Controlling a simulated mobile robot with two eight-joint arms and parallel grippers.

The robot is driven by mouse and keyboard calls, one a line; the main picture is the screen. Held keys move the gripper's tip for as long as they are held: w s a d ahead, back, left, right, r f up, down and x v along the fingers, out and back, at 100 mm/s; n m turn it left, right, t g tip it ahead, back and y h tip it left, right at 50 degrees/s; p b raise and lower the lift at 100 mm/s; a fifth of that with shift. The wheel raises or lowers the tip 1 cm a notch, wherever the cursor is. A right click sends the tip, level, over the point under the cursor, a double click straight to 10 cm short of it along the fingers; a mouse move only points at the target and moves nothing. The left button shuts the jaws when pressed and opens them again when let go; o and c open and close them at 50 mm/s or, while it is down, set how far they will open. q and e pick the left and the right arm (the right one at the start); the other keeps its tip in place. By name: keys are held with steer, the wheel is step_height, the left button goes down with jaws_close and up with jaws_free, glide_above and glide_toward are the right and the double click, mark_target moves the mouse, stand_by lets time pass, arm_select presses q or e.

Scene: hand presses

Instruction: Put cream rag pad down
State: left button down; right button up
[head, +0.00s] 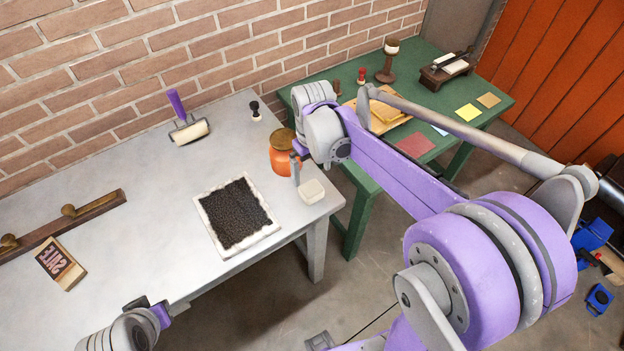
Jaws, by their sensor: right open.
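The cream rag pad (312,191) is a small pale block with rounded corners at the right edge of the grey table (130,220). My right gripper (297,170) is open, pointing down just behind and left of the pad. One grey finger shows clearly beside it; the other is mostly hidden by the wrist. The pad looks free of the fingers, though I cannot tell whether one touches it. My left gripper (150,310) is at the bottom edge, over the table's front; its fingers are too cut off to judge.
An orange jar (283,158) with a brown lid stands close behind my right gripper. A black inked slab (237,215) lies left of the pad. A green table (440,105) stands behind.

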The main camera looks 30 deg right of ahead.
steer(key=s+a+t, duration=0.2)
steer(key=s+a, duration=0.1)
steer(key=s, duration=0.4)
steer(key=s+a+t, duration=0.3)
steer(key=s, duration=0.4)
steer(key=shift+a+f+m+t, duration=0.3)
steer(key=shift+a+m, duration=0.1)
steer(key=shift+w, duration=0.1)
stand_by(0.6)
